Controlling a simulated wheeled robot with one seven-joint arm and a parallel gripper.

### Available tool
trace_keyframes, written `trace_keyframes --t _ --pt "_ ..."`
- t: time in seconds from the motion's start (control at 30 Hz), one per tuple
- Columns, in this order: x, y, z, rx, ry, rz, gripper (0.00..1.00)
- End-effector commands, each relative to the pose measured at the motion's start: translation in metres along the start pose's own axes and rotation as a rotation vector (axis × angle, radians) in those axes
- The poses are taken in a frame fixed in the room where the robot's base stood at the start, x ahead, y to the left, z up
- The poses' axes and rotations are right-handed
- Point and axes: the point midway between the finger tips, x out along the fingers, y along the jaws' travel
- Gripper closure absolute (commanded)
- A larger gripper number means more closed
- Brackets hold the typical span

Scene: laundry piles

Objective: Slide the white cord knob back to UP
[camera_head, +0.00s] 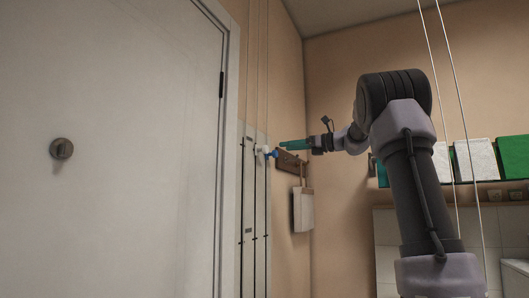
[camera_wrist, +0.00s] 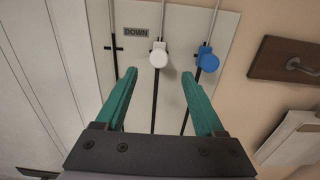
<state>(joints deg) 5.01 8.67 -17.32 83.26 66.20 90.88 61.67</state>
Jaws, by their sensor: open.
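A "DOWN" label (camera_wrist: 136,32) is a little above and left of the white knob. In the head view the white knob (camera_head: 264,149) is just left of my gripper's fingertips (camera_head: 283,146). I cannot tell whether the fingers touch it. No UP label is readable.
A blue knob (camera_wrist: 207,60) sits on the track to the right, close to my right fingertip. A brown hook board (camera_wrist: 287,59) is on the wall further right. A white door (camera_head: 120,150) is at left.

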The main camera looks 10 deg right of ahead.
Motion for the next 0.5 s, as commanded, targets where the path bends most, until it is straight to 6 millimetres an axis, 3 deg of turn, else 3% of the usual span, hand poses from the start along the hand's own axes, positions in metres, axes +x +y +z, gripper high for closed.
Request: trace_keyframes --t 0.5 --pt "0.087 0.001 -0.001 -0.003 0.003 0.003 0.29"
